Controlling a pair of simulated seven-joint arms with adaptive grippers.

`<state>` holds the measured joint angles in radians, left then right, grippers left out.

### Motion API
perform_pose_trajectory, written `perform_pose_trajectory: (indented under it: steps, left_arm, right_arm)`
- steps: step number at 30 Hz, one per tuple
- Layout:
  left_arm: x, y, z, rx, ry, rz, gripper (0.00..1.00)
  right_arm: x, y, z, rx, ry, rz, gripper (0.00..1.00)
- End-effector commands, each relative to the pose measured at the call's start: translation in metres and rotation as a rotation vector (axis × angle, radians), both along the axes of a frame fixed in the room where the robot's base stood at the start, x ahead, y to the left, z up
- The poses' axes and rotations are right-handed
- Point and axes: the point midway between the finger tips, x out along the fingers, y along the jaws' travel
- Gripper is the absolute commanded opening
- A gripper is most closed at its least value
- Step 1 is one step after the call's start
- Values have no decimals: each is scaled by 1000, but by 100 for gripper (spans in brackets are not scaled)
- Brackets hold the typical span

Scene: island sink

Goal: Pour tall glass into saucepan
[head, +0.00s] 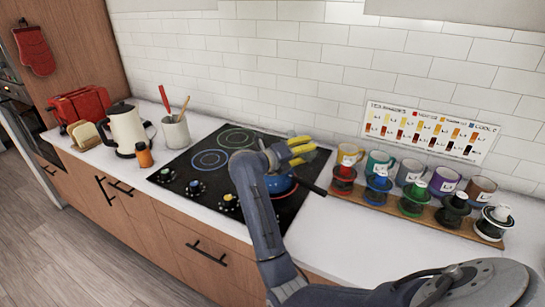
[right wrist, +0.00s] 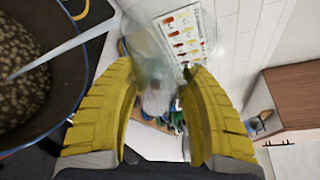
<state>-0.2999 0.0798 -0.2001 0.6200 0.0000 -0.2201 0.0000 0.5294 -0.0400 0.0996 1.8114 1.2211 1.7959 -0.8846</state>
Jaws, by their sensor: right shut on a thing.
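My right gripper (head: 297,151) has yellow fingers and is above the blue saucepan (head: 281,185), which stands on the cooktop. In the right wrist view the fingers (right wrist: 158,105) are shut on a clear tall glass (right wrist: 150,48), seen between and beyond them. The glass is hard to make out in the head view; its tilt and contents cannot be told. The saucepan's dark rim (right wrist: 82,85) is at the left of the wrist view, with speckled brown contents inside. A pale straight band runs across that rim; I cannot tell what it is. My left gripper is not in view.
The black cooktop (head: 180,165) has knobs along its front. A wooden rack (head: 430,212) with coloured drippers and several mugs stands to the right. A kettle (head: 126,128), an orange-capped jar (head: 144,155) and a utensil crock (head: 176,133) stand left. The front right counter is clear.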

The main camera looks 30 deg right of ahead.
Motion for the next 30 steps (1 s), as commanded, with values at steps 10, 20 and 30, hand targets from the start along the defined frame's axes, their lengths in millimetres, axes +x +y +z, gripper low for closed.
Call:
perform_pose_trajectory:
  steps: [10, 20, 30]
  left_arm:
    - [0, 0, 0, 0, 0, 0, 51]
    - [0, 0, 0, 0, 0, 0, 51]
    - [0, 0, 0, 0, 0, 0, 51]
  right_arm:
    - [0, 0, 3, -24, 35, -1, 10]
    - [0, 0, 2, -46, 68, -1, 10]
    - [0, 0, 1, -67, 102, 0, 10]
